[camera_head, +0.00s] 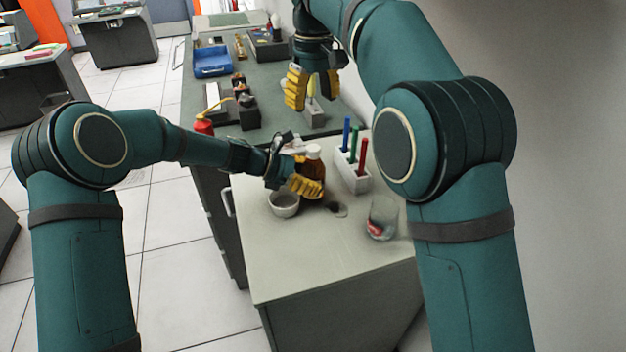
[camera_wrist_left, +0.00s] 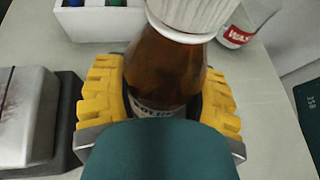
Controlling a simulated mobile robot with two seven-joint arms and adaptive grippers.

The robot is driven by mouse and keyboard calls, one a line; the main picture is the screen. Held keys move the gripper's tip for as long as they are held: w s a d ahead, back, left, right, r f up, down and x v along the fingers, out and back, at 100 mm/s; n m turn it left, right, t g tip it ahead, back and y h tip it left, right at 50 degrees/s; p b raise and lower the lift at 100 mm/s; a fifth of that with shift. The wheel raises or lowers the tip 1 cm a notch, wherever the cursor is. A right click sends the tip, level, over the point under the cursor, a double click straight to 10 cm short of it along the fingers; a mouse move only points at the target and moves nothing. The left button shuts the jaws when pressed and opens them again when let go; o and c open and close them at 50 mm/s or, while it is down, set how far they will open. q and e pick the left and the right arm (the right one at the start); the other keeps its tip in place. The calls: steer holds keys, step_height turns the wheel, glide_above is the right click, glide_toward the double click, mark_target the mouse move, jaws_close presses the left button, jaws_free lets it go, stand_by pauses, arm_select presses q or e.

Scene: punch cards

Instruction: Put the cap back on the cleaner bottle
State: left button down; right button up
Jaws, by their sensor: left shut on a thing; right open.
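The brown cleaner bottle (camera_head: 316,170) stands upright on the light cabinet top. My left gripper (camera_head: 303,185) is shut around its body; in the left wrist view the yellow fingers (camera_wrist_left: 160,105) press on both sides of the brown bottle (camera_wrist_left: 165,70). A white ribbed cap (camera_wrist_left: 190,14) sits on the bottle's neck; the white cap (camera_head: 314,151) also shows on top in the head view. I cannot tell whether it is screwed tight. My right gripper (camera_head: 313,88) is open, farther back and above the bottle, over a small grey block (camera_head: 314,119).
A white holder (camera_head: 354,178) with blue, green and red sticks stands right of the bottle.

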arm_select(q)
steer(key=shift+c, duration=0.6)
jaws_free()
steer(key=v, duration=1.2)
steer(key=shift+s, duration=0.1)
